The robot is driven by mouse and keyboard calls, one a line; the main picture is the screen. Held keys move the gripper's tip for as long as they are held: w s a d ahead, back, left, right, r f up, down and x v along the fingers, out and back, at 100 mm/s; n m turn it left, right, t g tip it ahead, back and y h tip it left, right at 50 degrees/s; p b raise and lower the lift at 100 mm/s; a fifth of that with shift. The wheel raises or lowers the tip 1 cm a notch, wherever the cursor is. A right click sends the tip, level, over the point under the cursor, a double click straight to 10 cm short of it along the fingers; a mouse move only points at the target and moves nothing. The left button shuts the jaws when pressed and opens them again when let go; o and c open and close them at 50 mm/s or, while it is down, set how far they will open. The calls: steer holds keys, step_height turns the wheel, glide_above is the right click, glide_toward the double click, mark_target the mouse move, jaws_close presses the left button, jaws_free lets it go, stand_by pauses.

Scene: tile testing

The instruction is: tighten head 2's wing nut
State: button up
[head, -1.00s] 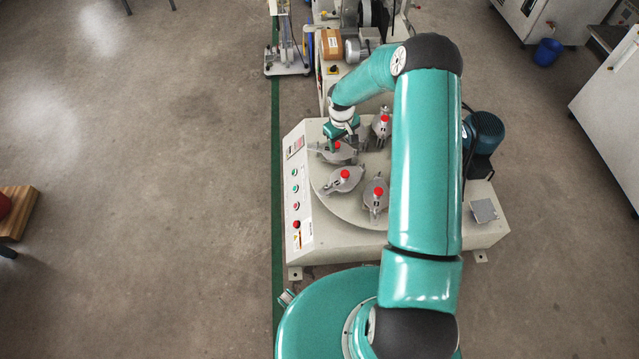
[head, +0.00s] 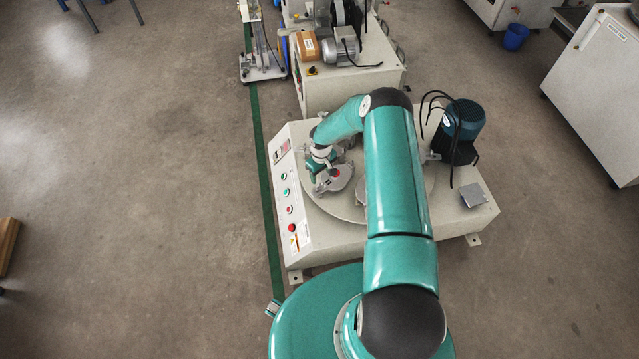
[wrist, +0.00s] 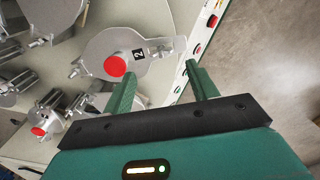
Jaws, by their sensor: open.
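Head 2 (wrist: 105,45) is a grey metal head with a red knob (wrist: 115,66) and a "2" label, at the upper middle of the wrist view. Small metal fittings sit at its two ends, one at the right (wrist: 180,45) and one at the left; I cannot tell which is the wing nut. My gripper (wrist: 162,88) is open, its two green fingers apart just below the head's right half in the picture. No grip on the head shows. In the head view my gripper (head: 316,166) is low over the turntable's left side, beside a head (head: 338,179).
The machine's button panel (head: 287,193) runs along the turntable's left. A blue motor (head: 464,120) stands at the right. My arm hides much of the turntable (head: 345,212). Open floor lies left.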

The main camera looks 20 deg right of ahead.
mark_target(321, 185)
step_height(321, 185, down, 7)
steer(key=shift+f, duration=0.1)
stand_by(0.3)
steer(key=c, duration=1)
